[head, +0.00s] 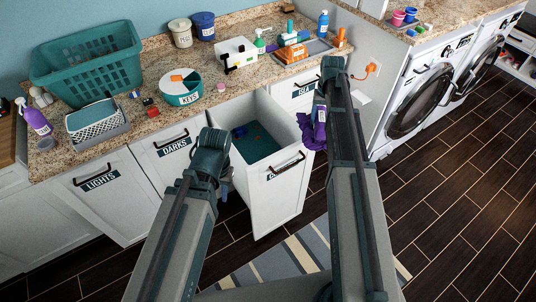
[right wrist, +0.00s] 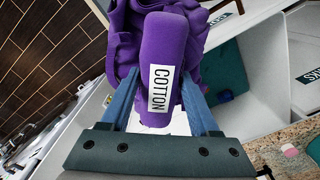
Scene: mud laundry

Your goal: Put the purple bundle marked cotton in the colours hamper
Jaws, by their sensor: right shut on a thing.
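The purple bundle (head: 312,132) hangs from my right gripper (head: 320,108), just right of the pulled-out hamper. In the right wrist view the bundle (right wrist: 165,50) sits between both fingers, its white COTTON label facing the camera. The pulled-out hamper (head: 272,205) is white and open at the top, with teal and blue cloth at its bottom. Its front label is mostly hidden by the handle, so I cannot read it fully. My left gripper (head: 225,182) points down at the hamper's left side; its fingers are mostly hidden by the arm.
Closed fronts marked LIGHTS (head: 100,181) and DARKS (head: 173,144) stand to the left. Another closed labelled front (head: 292,95) is behind on the right. A striped rug (head: 290,258) lies on the floor.

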